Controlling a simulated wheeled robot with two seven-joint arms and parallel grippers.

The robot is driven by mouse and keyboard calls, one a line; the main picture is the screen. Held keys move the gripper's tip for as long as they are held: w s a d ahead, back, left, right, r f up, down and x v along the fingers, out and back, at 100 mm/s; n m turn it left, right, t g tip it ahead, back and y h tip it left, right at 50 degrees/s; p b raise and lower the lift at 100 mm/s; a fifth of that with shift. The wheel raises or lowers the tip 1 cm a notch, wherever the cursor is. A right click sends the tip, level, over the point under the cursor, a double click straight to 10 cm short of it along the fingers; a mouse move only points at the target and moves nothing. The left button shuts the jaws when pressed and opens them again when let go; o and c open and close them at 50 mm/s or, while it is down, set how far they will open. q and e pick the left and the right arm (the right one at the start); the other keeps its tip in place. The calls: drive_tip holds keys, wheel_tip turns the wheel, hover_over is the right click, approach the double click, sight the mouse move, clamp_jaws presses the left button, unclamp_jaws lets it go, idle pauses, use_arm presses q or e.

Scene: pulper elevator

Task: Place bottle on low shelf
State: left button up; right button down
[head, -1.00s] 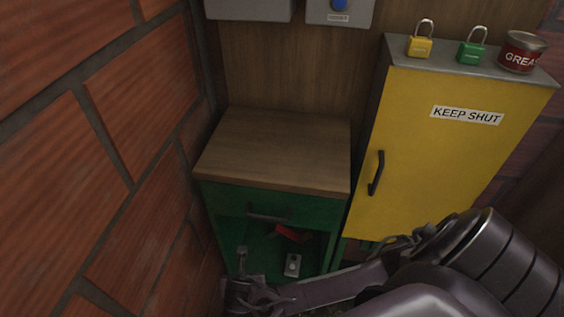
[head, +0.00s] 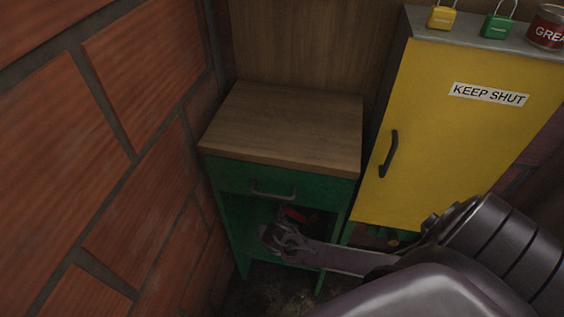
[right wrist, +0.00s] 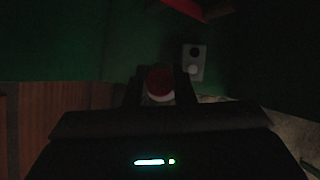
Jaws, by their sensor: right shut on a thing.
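The green cabinet's low shelf (head: 240,212) is the open space under its drawer. My right gripper (head: 283,238) reaches into the front of this space from the right. In the right wrist view it (right wrist: 160,88) is shut on the bottle (right wrist: 160,80), whose red top and a pale band below it show between the fingers. The rest of the bottle is hidden. In the head view I cannot make out the bottle clearly, and whether it touches the shelf I cannot tell. My left gripper is not in view.
The drawer (head: 270,185) is shut above. A brick wall (head: 120,150) is close on the left, a yellow cabinet (head: 450,130) on the right.

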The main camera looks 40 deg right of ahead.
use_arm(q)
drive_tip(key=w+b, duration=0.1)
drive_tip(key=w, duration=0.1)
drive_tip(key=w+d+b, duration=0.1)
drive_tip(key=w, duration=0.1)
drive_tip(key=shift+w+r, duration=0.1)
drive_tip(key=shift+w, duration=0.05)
use_arm(e)
drive_tip(key=x, duration=0.8)
drive_tip(key=shift+s+d, duration=0.3)
drive_tip(key=shift+f, duration=0.15)
drive_tip(key=shift+f, duration=0.15)
drive_tip(key=c, duration=1.2)
unclamp_jaws()
drive_tip(key=shift+c, duration=0.2)
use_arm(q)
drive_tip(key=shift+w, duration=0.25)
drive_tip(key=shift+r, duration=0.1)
